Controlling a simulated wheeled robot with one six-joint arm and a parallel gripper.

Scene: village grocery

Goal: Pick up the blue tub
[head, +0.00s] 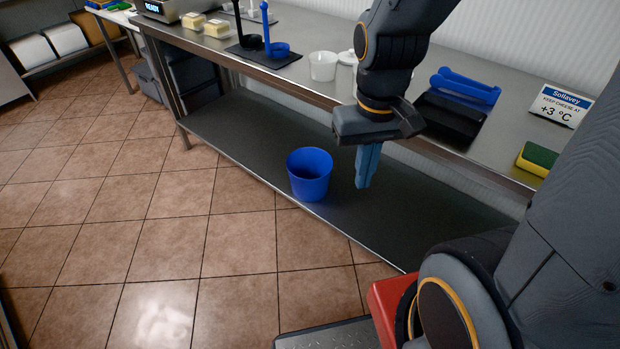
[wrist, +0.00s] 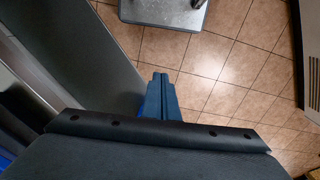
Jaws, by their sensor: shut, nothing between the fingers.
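The blue tub (head: 310,174) stands upright and open-topped on the dark lower shelf of the steel table, near its front edge, in the head view. My gripper (head: 363,187) points down in the head view, just right of the tub and apart from it in the picture. Its blue fingers are together with nothing between them. In the wrist view my gripper (wrist: 160,78) shows its closed fingers over the shelf edge and tiled floor.
The steel table (head: 320,88) overhangs the lower shelf (head: 240,135). The tiled floor (head: 150,220) in front is clear.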

